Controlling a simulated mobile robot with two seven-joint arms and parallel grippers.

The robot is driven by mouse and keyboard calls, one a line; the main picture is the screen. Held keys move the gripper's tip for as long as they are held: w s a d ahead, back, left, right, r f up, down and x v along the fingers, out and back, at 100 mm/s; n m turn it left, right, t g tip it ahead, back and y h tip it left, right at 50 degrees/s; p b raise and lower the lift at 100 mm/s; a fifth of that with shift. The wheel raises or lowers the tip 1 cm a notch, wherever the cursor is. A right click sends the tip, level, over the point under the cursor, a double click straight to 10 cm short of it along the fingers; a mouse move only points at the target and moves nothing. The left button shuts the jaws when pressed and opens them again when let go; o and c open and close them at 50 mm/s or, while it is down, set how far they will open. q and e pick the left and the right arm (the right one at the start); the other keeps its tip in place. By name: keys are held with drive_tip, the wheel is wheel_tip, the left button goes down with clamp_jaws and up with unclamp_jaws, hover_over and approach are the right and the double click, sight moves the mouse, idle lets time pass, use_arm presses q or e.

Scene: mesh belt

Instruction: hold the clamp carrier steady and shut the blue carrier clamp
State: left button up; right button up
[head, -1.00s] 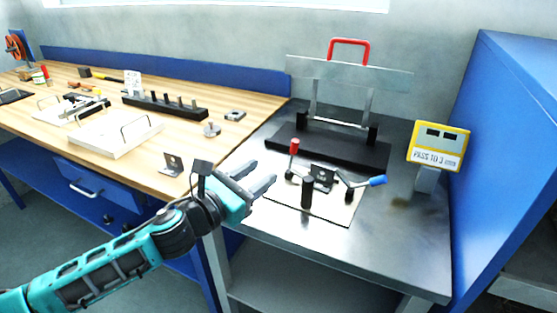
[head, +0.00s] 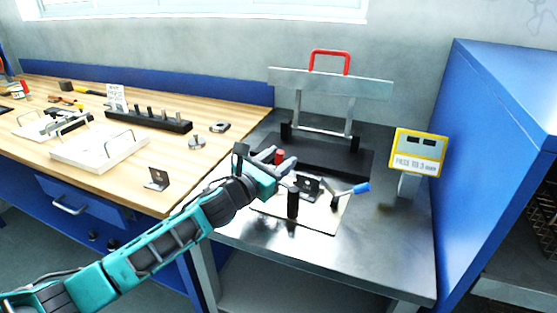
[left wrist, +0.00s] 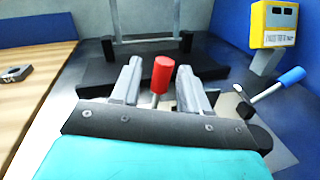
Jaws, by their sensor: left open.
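The clamp carrier (head: 318,222) is a pale flat plate on the metal table in the head view, with a black upright post (head: 293,205) and a dark bracket (head: 307,185). The blue carrier clamp (head: 361,187) has a blue-tipped lever slanting out to the right; it also shows at the right of the left wrist view (left wrist: 291,76). A red-handled clamp (head: 280,156) stands at the carrier's left. My left gripper (head: 288,165) is open. In the left wrist view, the upright red handle (left wrist: 163,75) shows between its fingers, with gaps on both sides. My right gripper is not in view.
A black-based frame with a red top handle (head: 330,52) stands behind the carrier. A yellow sign (head: 419,152) stands to the right, near a blue panel (head: 490,170). The wooden bench (head: 205,160) at left holds white trays and pegs. The table front is clear.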

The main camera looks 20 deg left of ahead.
use_arm(q)
clamp_jaws()
idle(0.5)
drive_tip(key=shift+o, duration=0.3)
unclamp_jaws()
drive_tip(key=shift+c, duration=0.5)
clamp_jaws()
